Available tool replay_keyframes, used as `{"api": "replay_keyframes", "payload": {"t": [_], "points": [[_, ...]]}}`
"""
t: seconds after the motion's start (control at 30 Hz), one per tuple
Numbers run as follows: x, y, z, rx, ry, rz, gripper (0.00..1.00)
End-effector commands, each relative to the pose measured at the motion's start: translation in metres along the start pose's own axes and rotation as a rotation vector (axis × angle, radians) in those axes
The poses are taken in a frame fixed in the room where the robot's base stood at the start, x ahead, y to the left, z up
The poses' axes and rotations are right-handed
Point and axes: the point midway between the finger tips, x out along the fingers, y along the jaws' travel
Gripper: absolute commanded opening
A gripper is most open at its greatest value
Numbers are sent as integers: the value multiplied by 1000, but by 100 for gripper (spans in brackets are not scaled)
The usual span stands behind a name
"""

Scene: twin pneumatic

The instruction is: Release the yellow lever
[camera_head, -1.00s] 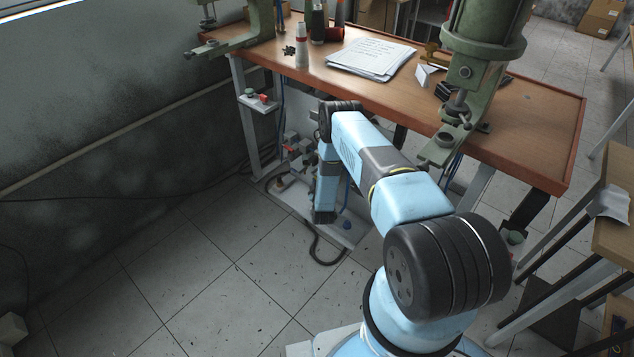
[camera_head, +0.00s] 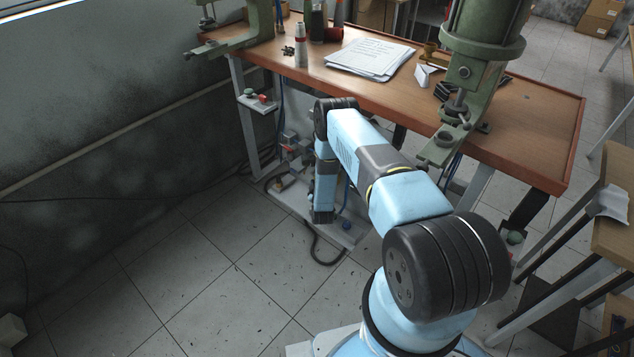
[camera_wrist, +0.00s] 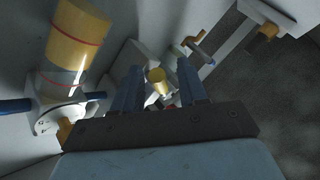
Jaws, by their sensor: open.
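In the wrist view my gripper (camera_wrist: 159,72) is open, with its two blue-grey fingers spread apart. A small yellow cylindrical piece (camera_wrist: 157,82), which may be the end of the yellow lever, shows between the fingers. I cannot tell whether it touches either finger, and the rest of it is hidden or too dark to make out. In the head view my arm reaches down beside the low pneumatic panel under the bench; the gripper's fingers cannot be made out there, and no yellow lever is clear.
A larger yellow cylinder (camera_wrist: 78,38) with red lines stands at the left of the wrist view, above a round dial. A metal bracket with a brownish handle (camera_wrist: 200,42) is beyond the fingers. The wooden bench (camera_head: 530,130) overhangs the panel base (camera_head: 345,238); open floor lies left.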

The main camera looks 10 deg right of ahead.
Motion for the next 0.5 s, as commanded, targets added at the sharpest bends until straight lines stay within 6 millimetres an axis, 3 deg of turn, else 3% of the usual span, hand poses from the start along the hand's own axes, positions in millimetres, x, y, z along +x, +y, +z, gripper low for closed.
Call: {"api": "replay_keyframes", "payload": {"t": [0.5], "points": [[-92,-2,1,-2,-2,-4,42]]}}
